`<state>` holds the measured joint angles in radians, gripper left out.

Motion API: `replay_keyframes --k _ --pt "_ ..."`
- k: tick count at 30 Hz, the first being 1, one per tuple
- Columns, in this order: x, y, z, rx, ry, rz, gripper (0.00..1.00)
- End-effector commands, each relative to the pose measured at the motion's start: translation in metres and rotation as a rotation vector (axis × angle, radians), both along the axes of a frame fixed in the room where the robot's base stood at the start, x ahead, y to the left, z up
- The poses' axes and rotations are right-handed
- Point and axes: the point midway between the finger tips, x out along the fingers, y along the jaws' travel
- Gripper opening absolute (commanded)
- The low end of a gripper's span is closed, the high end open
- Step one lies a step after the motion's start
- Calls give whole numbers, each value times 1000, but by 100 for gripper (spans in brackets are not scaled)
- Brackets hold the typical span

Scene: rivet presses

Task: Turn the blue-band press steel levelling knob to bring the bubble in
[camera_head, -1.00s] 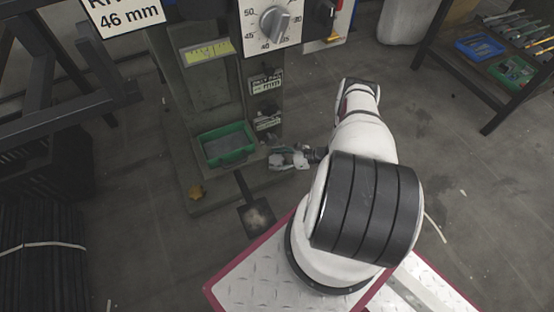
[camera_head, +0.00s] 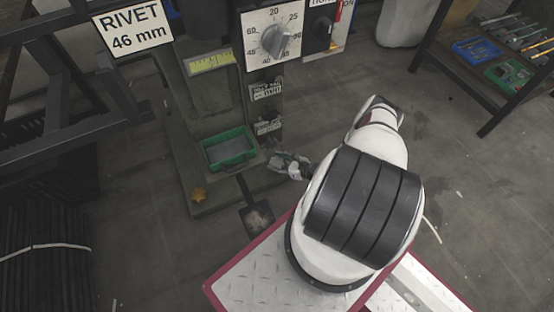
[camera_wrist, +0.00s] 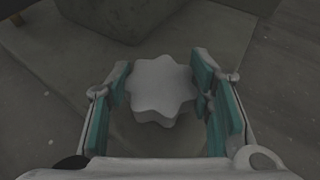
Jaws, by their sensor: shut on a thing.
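A pale grey, star-shaped steel knob (camera_wrist: 160,88) sits between my gripper's teal-padded fingers in the wrist view. My gripper (camera_wrist: 162,76) is shut on it, with a pad at each side. In the head view my gripper (camera_head: 286,164) is low at the right front corner of the press base (camera_head: 225,196), where it covers the knob. A yellow-green strip with dark marks (camera_head: 211,62) is on the press above the green tray. Its bubble is too small to make out. I see no blue band on the press.
A yellow, brass-like star knob (camera_head: 199,194) is at the base's left front corner. A green tray (camera_head: 228,147) and a pedal (camera_head: 257,218) are close to my gripper. A dial panel (camera_head: 274,36) is above. A tool shelf (camera_head: 497,82) stands at right, with open floor before it.

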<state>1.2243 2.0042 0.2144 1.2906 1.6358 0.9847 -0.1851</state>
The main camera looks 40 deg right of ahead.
Motion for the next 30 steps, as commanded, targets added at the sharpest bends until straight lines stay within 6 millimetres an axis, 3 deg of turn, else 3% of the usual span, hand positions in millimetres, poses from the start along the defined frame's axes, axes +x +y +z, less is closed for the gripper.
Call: replay_keyframes --k 15,30 --pt "0 2 -1 3 -1 -384 20" --pt "1 2 0 1 -2 -487 20"
